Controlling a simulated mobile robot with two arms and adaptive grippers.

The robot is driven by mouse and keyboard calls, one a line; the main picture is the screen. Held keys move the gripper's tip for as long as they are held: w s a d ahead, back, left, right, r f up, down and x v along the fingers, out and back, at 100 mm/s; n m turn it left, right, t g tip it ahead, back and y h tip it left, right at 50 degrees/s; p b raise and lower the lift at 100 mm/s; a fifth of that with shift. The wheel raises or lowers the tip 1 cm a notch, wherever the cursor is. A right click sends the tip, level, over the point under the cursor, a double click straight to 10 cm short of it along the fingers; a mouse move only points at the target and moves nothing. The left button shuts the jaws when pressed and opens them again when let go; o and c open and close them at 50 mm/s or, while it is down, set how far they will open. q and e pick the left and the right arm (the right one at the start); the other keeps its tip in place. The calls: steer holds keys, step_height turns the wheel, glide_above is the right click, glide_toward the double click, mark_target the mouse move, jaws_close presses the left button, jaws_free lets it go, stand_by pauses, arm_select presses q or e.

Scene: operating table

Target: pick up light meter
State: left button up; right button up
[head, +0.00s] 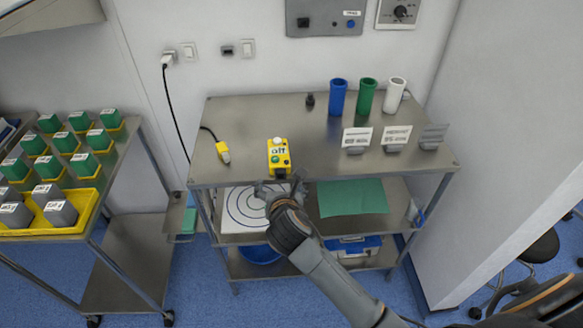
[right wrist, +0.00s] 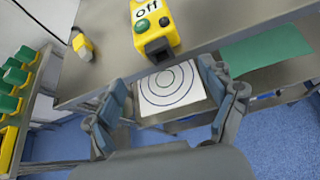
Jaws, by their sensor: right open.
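A yellow box (head: 279,156) with an "off" label and a green button stands at the front edge of the steel table top (head: 310,140). It also shows at the top of the right wrist view (right wrist: 153,27). A smaller yellow device (head: 223,152) on a black cable lies to its left, also in the right wrist view (right wrist: 82,45). I cannot tell for sure which one is the light meter. My right gripper (head: 277,188) is at the table's front edge, just in front of the yellow box. Its fingers (right wrist: 163,85) are spread and empty. My left gripper is out of view.
Blue (head: 338,97), green (head: 366,97) and white (head: 394,96) cups and several label stands (head: 356,141) are at the table's right. The lower shelf holds a ringed target sheet (head: 240,210) and a green sheet (head: 352,197). A cart with several green blocks (head: 79,121) stands left.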

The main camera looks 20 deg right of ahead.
steer(key=n, duration=0.1)
glide_toward(279, 157)
steer(key=s, duration=0.2)
steer(key=t, duration=0.1)
steer(key=shift+n, duration=0.3)
steer(key=x, duration=1.4)
steer(key=shift+a+b, duration=0.1)
steer(key=shift+b, duration=0.2)
steer(key=shift+s, duration=0.1)
steer(key=shift+h, duration=0.3)
steer(key=c, duration=1.4)
